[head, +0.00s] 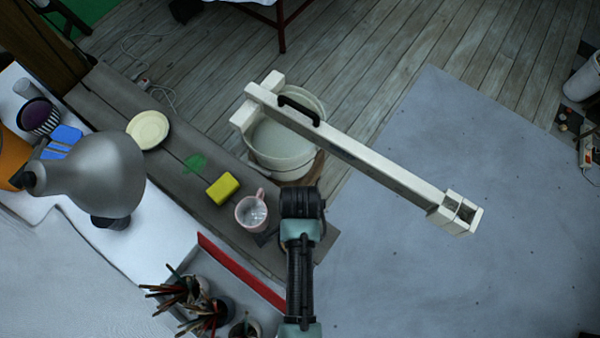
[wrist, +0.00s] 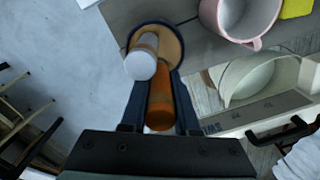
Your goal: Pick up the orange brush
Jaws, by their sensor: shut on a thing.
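The orange brush (wrist: 160,105) is between the two dark blue fingers of my gripper (wrist: 159,82) in the wrist view. The fingers are shut on it. Its orange, rounded end faces the wrist camera. A pale grey-white cylinder (wrist: 140,62) shows beside it, and a round tan disc with a dark blue rim lies beyond; I cannot tell how these join the brush. In the head view my arm reaches over the right end of the grey bench (head: 220,160), and the brush is hidden there.
A pink mug (head: 251,212) stands close left of my arm, with a yellow sponge (head: 222,189) beside it. A white bucket (head: 283,138) with a long white beam (head: 370,165) across it stands beyond. Pots of brushes (head: 205,315) are at lower left.

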